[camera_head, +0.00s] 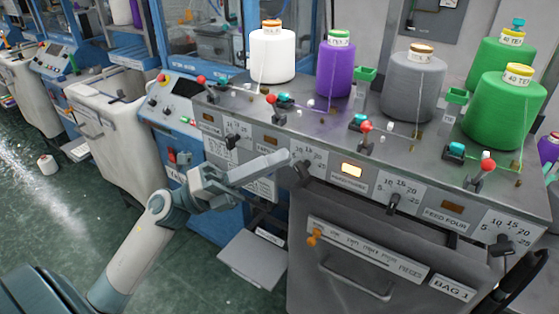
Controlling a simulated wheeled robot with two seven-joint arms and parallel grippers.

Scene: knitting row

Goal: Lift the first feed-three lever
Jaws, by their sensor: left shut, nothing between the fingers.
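My left gripper (287,157) is shut and empty in the head view. It comes in from the lower left and its tips are in front of the machine's front panel, close to a dark dial pointer (302,168). I cannot tell whether they touch. A lit amber lamp (352,170) sits over a small label (348,180), probably feed three, too small to read surely. Above it on the ledge is a red-knobbed lever (365,127) with a teal part beside it. It stands apart from my gripper, up and to the right. My right gripper is out of view.
More red-knobbed levers (271,100) (488,166) line the ledge. White (272,56), purple (335,70), grey (413,88) and green (502,110) yarn cones stand behind them. Below are a dark bin with a handle (355,283) and a grey plate (253,259). Green floor is open at left.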

